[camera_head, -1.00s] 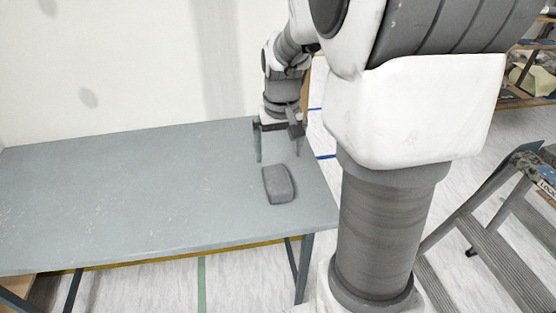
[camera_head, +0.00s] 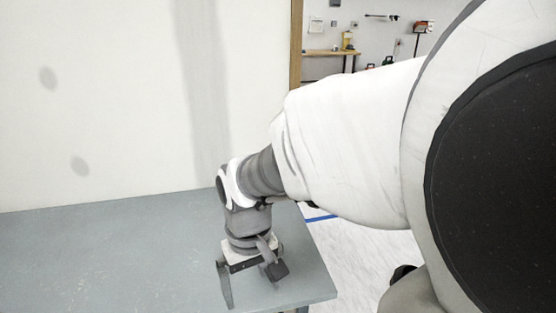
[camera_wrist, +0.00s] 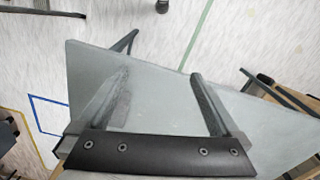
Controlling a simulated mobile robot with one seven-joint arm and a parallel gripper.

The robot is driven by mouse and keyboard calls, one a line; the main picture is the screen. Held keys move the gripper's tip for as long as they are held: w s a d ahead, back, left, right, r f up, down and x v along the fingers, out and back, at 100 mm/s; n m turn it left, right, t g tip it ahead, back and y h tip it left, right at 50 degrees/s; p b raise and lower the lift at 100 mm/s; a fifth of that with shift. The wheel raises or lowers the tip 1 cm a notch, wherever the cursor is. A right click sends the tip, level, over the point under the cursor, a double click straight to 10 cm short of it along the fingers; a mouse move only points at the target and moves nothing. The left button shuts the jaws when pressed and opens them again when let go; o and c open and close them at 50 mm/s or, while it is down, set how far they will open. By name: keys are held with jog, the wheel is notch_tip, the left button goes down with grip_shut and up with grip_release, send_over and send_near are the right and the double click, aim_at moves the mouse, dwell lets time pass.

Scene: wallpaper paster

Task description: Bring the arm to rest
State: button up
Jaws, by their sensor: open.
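My gripper (camera_head: 254,290) points down over the right end of the grey table (camera_head: 140,235) in the head view. Its two fingers are spread apart, with nothing seen between them. In the wrist view my gripper (camera_wrist: 160,78) also shows open, its fingers reaching out over the table (camera_wrist: 165,100). A darker grey patch shows beside the left finger there; I cannot tell whether it is the grey block. The block is not visible in the head view now. My arm reaches in from the right, its upper links filling much of the picture.
A pale wall (camera_head: 110,110) with grey smudges stands behind the table. Past the wall's wooden edge (camera_head: 296,45) is a workbench (camera_head: 330,53) with items on it. Bare pale floor (camera_head: 365,255) lies right of the table. Dark steps or frames show at the wrist view's edges.

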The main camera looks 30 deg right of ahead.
jog(key=s+r+t+p, duration=0.1)
jog(key=r+p, duration=0.5)
jog(key=r, duration=0.6)
jog(key=s+a+r+t+p, duration=0.1)
jog(key=s+r+t+p, duration=0.1)
jog(key=r+t+p, duration=0.2)
notch_tip(320, 180, up, 9)
jog(key=p, duration=0.3)
jog(key=shift+s+a+f+n+t, duration=0.2)
jog(key=shift+s+n+t, duration=0.1)
